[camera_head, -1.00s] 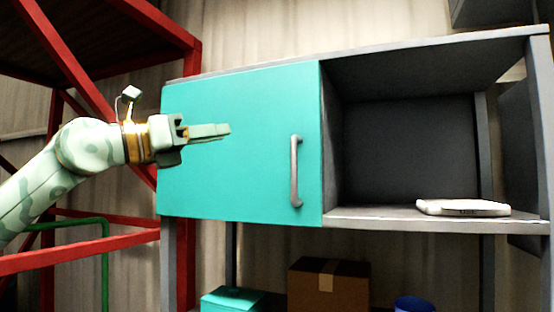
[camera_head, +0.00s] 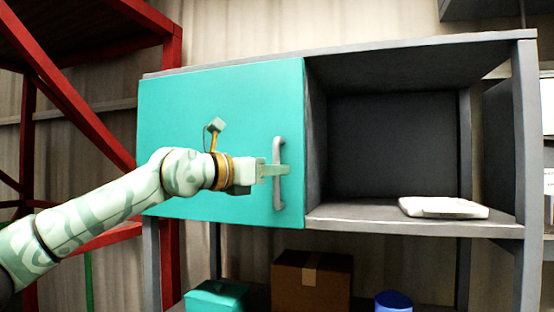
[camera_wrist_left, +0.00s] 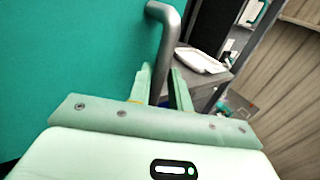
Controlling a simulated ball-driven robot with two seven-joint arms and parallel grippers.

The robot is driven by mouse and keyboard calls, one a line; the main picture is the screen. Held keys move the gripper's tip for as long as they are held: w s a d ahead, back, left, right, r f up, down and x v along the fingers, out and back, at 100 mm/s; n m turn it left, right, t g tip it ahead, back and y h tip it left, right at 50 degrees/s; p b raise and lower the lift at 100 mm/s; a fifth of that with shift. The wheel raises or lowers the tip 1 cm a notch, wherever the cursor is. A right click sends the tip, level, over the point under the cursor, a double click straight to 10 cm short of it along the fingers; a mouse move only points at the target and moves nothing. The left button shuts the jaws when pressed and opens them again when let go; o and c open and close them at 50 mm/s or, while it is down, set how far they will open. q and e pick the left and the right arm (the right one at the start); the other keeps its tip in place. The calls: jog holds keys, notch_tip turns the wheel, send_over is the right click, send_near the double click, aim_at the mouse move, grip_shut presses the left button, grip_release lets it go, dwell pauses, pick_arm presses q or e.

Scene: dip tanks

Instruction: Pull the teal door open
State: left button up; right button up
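The teal door (camera_head: 200,115) is flat in the front of the grey cabinet and looks closed. Its grey vertical bar handle (camera_head: 277,195) is near the door's right edge. My left gripper (camera_head: 280,170) is at the middle of the handle. The teal door (camera_wrist_left: 70,60) fills the left of that view. My right gripper is not in view.
The open grey compartment beside the door holds a white flat item (camera_head: 443,208) on its shelf (camera_head: 350,217). Below are a teal box (camera_head: 215,297), a brown carton (camera_head: 312,283) and a blue container (camera_head: 393,301). A red frame (camera_head: 70,110) stands at the left.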

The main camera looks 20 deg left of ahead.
pick_arm(q)
jog(key=shift+w+d+f, duration=0.1)
jog(key=shift+w+d, duration=0.15)
jog(key=shift+w, duration=0.45)
jog(key=shift+s, duration=0.1)
grip_shut()
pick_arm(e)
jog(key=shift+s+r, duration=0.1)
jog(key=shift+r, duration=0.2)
pick_arm(q)
jog(key=shift+s, duration=0.1)
